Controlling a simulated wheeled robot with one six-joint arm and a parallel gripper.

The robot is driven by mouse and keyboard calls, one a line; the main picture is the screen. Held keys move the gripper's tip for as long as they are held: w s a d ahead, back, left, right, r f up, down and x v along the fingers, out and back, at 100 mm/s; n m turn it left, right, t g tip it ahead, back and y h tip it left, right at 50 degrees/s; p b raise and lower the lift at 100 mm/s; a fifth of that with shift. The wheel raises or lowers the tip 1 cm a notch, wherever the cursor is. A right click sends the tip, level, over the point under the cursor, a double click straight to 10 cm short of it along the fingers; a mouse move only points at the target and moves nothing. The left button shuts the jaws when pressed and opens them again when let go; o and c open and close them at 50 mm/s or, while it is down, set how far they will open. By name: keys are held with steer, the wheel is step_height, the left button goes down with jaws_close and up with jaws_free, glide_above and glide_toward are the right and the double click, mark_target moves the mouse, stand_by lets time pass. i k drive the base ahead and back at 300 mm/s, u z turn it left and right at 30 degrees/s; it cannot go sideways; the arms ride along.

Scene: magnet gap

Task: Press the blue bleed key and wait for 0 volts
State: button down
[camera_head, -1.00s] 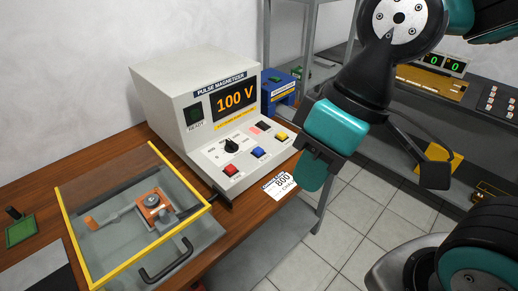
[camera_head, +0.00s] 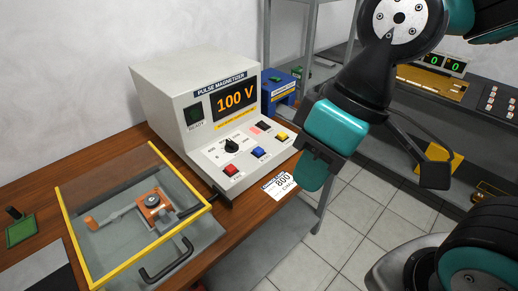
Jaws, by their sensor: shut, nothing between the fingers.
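The white pulse magnetizer (camera_head: 165,95) stands on the wooden bench, and its orange display (camera_head: 235,98) reads 100 V. The blue key (camera_head: 258,153) sits on its sloped front panel, between a red key (camera_head: 231,170) at the left and a yellow key (camera_head: 281,137) at the right. A black knob (camera_head: 231,145) is above them. My gripper (camera_head: 314,172) is shut and empty. In the picture it hangs to the right of the panel, apart from the blue key.
A yellow-framed clear guard (camera_head: 105,187) covers an orange fixture (camera_head: 152,203) at the bench's left. A card marked 800 (camera_head: 281,186) lies by the bench edge. A blue box (camera_head: 281,88) stands behind. Tiled floor (camera_head: 345,235) is open at the right.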

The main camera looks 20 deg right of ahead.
mark_target(258, 151)
steer(key=z, duration=0.05)
steer(key=k, duration=0.5)
steer(key=z, duration=0.85)
steer(key=i, duration=0.75)
steer(key=u, duration=1.2)
